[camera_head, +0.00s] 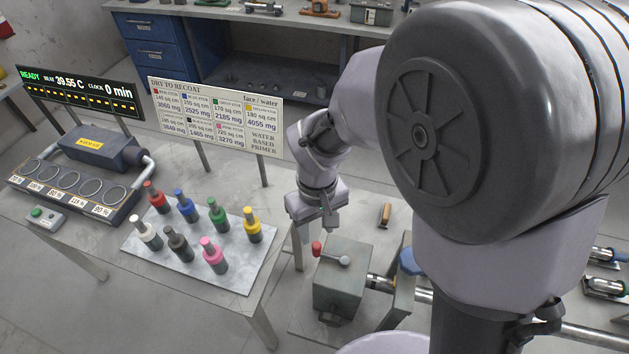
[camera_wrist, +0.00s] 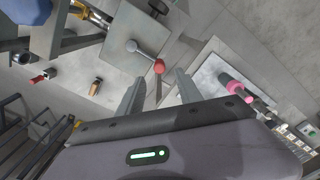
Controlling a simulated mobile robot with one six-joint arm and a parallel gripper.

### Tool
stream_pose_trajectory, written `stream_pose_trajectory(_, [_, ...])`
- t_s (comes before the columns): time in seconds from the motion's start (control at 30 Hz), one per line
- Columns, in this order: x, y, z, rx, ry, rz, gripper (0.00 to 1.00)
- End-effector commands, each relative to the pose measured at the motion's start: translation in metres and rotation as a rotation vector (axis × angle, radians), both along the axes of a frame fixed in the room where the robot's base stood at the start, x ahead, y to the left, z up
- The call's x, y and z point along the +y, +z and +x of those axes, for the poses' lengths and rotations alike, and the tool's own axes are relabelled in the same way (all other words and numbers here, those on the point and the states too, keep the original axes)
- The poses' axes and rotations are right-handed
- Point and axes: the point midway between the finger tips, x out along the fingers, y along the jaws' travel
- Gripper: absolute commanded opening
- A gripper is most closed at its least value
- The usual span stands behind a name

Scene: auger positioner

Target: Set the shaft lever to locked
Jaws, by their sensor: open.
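The shaft lever is a grey bar with a red knob (camera_head: 317,248) on top of a grey-green box (camera_head: 341,283), right of centre in the head view. In the wrist view the lever (camera_wrist: 144,55) runs from its round hub on the box's top (camera_wrist: 120,62) to the red knob (camera_wrist: 158,66). My gripper (camera_head: 306,231) is open and empty, above and just left of the box in the head view. In the wrist view the red knob lies in line with the gap between the fingers of my gripper (camera_wrist: 159,79). Contact with the knob cannot be told. No lock marking is readable.
A metal shaft (camera_head: 380,283) runs right from the box through an upright plate (camera_head: 401,290) with a blue part (camera_head: 410,262). Left is a table with a tray (camera_head: 143,254) of several coloured bottles. A wooden-handled tool (camera_head: 385,214) lies behind the box.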

Motion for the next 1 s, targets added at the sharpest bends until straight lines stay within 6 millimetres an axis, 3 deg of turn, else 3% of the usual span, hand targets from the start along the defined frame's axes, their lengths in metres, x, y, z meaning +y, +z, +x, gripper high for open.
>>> stream_pose_trajectory(0.1, [-0.001,-0.037,-0.001,0.004,-0.001,-0.002,0.42])
stream_pose_trajectory(0.3, [0.0,-0.076,0.0,0.001,-0.002,0.0,0.42])
stream_pose_trajectory(0.47, [0.0,-0.09,0.0,0.0,-0.003,0.001,0.42])
stream_pose_trajectory(0.73, [0.0,-0.091,0.0,-0.002,-0.003,0.001,0.42])
stream_pose_trajectory(0.77, [0.0,-0.091,0.0,-0.002,-0.003,0.001,0.4])
stream_pose_trajectory(0.97, [0.0,-0.091,0.0,-0.002,-0.003,0.001,0.01])
stream_pose_trajectory(1.0, [0.0,-0.091,0.0,-0.002,-0.003,0.001,0.0])
